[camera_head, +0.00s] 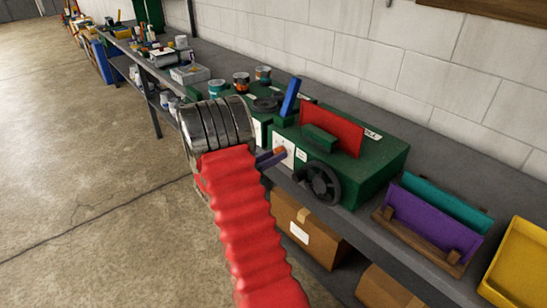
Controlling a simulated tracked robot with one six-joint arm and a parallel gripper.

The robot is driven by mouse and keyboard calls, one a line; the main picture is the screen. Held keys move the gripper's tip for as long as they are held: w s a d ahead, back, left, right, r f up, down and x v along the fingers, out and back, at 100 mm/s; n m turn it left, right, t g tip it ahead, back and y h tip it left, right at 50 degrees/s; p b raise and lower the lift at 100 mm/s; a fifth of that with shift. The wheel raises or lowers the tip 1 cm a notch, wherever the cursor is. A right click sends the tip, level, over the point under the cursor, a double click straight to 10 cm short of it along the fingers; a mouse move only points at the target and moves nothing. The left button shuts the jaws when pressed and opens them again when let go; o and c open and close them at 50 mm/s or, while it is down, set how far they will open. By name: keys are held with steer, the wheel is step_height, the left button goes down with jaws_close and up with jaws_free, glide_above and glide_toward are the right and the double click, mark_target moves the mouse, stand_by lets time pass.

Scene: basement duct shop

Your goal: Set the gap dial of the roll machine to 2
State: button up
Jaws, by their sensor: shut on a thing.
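The roll machine (372,168) is a green box on the bench, with a red upright plate, a blue lever and a black handwheel. A white dial plate (287,160) is on its front face, left of the handwheel. A small orange knob, which I take for the gap dial (280,150), sits on it. My gripper (275,155) shows only as a purple finger at this knob, shut on it. The rest of my gripper is hidden behind my arm's metal rings and red sleeve. The dial's numbers and pointer are too small to read.
The black handwheel (320,183) sticks out close to the right of the dial. The blue lever (290,97) stands above it. A rack with purple and teal panels (430,222) and a yellow bin (521,262) are to the right. Cardboard boxes (304,235) lie below. Open floor is left.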

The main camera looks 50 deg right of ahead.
steer(key=o, duration=1.1)
steer(key=shift+w, duration=0.1)
steer(key=shift+c, duration=0.2)
steer(key=v, duration=1.3)
steer(key=shift+a, duration=0.4)
